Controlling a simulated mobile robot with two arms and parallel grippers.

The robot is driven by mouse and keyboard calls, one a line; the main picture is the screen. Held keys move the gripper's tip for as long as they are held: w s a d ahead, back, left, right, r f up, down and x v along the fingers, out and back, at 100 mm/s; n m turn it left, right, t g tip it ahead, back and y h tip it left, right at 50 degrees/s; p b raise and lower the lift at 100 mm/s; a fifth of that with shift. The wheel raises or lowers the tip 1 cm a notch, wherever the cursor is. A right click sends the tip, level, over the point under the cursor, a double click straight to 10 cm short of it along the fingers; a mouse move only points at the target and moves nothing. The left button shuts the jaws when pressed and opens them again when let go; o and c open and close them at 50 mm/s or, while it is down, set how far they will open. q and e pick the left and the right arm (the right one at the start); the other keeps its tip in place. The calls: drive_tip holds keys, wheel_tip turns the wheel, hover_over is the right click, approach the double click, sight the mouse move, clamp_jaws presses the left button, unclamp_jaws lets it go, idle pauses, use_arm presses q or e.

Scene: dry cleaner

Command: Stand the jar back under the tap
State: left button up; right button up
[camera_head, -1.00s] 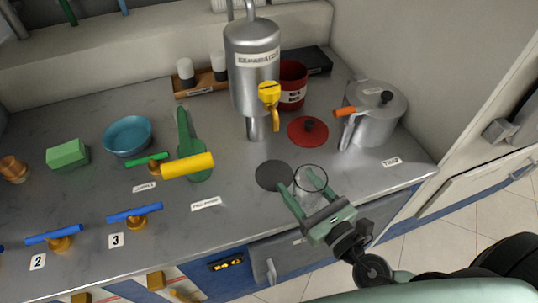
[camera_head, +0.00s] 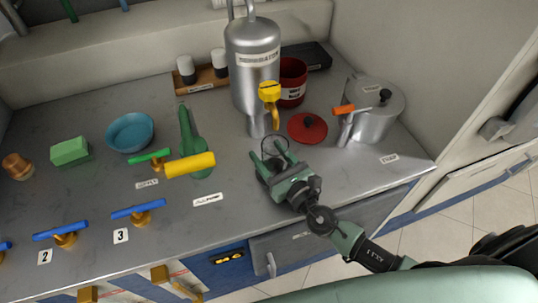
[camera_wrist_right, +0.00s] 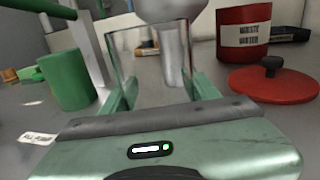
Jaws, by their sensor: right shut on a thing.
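The clear glass jar (camera_head: 275,149) is between the fingers of my right gripper (camera_head: 271,160), which is shut on it. In the right wrist view the jar (camera_wrist_right: 122,52) looks upright, with a green finger on each side. The yellow tap (camera_head: 270,94) sits on the front of the steel separator tank (camera_head: 252,60). The jar is below and just in front of the tap's spout. The dark round disc on the counter is mostly hidden under my right gripper. I cannot tell whether the jar touches the counter. My left gripper is out of view.
A red lid (camera_head: 307,128) and a steel pot (camera_head: 372,118) stand to the right. A red waste water can (camera_head: 291,83) is behind. A green pump (camera_head: 188,135) with a yellow handle (camera_head: 190,164) stands to the left. The counter's front edge is near my arm.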

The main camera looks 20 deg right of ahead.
sight(282, 170)
drive_tip(key=shift+r, duration=0.1)
drive_tip(key=o, duration=1.6)
drive_tip(key=shift+o, duration=0.2)
drive_tip(key=b+v, duration=0.1)
drive_tip(key=v, duration=0.4)
drive_tip(key=b+v, duration=0.2)
drive_tip(key=v, duration=0.3)
drive_tip(key=shift+s+f, duration=0.2)
drive_tip(key=shift+s, duration=0.1)
drive_tip(key=shift+s+d+r, duration=0.2)
drive_tip(key=shift+s+d, duration=0.05)
drive_tip(key=shift+s, duration=0.45)
